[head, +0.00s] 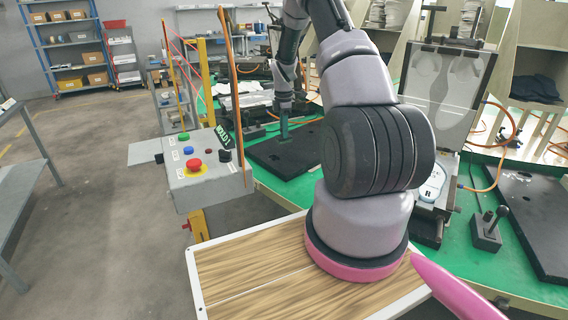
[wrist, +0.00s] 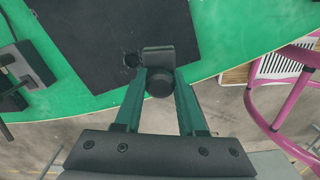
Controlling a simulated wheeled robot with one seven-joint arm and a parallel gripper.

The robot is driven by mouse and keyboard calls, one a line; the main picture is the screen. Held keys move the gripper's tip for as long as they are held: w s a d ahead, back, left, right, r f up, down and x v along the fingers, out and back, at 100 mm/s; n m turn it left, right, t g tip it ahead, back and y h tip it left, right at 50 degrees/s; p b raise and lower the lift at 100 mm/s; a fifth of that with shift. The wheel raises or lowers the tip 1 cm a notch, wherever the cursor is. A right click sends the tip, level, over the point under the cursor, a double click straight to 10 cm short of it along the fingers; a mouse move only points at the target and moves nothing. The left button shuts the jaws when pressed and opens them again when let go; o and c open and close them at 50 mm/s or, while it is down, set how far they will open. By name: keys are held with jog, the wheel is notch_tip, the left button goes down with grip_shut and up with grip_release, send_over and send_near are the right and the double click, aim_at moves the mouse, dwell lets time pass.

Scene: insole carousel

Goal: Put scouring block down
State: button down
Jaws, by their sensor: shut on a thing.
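The scouring block (wrist: 158,54) looks like a small dark grey block, with a black round knob (wrist: 159,82) on its near side. My gripper (wrist: 160,80) has its two teal fingers closed on it. In the wrist view the block is over the near edge of a flat black plate (wrist: 90,45). I cannot tell whether the block touches the plate. In the head view my gripper (head: 284,122) points down over the black plate (head: 272,157) on the green table (head: 275,188). The block is too small there to make out clearly.
A control box (head: 205,180) with a red button stands left of the plate. An upright open mould (head: 445,90) and another black plate (head: 528,215) are to the right. A pink chair-like frame (wrist: 272,110) is right of the gripper in the wrist view.

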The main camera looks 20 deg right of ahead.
jog(key=shift+d+f, duration=0.15)
jog(key=shift+f, duration=0.25)
notch_tip(320, 180, down, 9)
jog(key=shift+d+f, duration=0.1)
jog(key=shift+f, duration=0.1)
jog(key=c, duration=0.5)
grip_release()
